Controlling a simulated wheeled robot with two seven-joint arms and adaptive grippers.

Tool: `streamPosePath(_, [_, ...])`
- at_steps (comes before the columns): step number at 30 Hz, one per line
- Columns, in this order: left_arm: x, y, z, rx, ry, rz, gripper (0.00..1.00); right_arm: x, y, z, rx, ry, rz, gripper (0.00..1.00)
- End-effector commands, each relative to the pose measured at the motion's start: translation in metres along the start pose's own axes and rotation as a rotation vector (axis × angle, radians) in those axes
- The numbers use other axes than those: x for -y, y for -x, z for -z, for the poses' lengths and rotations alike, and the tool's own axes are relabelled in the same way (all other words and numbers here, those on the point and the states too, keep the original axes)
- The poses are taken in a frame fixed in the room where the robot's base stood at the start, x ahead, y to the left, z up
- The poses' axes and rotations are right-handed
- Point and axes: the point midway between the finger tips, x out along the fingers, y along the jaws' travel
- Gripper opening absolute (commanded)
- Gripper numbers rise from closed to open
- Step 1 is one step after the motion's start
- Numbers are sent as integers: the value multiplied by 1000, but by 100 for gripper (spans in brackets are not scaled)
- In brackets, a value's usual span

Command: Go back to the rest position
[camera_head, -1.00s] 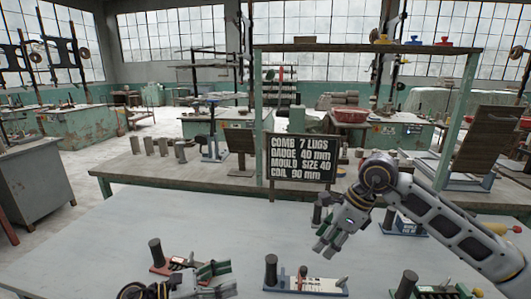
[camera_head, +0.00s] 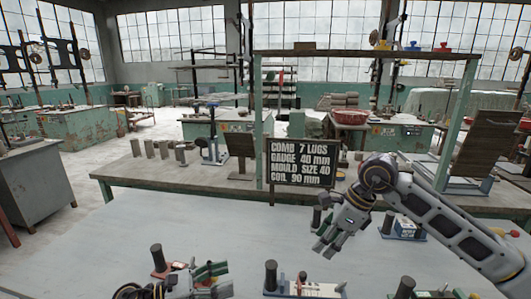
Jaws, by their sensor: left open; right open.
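My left gripper (camera_head: 220,279) is low at the bottom edge, open and empty, in front of a red-based fixture (camera_head: 158,262) with a dark cylinder. It partly hides that fixture. My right gripper (camera_head: 324,246) hangs open and empty above the pale table, its fingers pointing down and left. It partly covers a fixture behind it (camera_head: 317,216). My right arm comes in from the right edge.
The pale table (camera_head: 110,240) also holds a white-topped fixture (camera_head: 305,288), a blue-based fixture (camera_head: 405,229) and a green one (camera_head: 430,294). A black sign (camera_head: 301,162) stands at the back. A wooden bench (camera_head: 120,172) lies behind. The table's left side is clear.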

Motion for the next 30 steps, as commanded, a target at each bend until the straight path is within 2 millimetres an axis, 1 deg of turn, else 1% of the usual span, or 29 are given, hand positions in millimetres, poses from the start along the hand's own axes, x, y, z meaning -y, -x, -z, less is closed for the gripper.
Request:
streamPosePath(1, [0,0,-11,0,0,0,54,0,10,-4,0,0,0,42])
streamPosePath(14, [0,0,-53,0,0,0,54,0,49,-20,0,0,0,42])
streamPosePath(22, [0,0,-66,0,0,0,54,0,61,-25,0,0,0,42])
streamPosePath(30, [0,0,-71,0,0,0,54,0,65,-27,0,0,0,42])
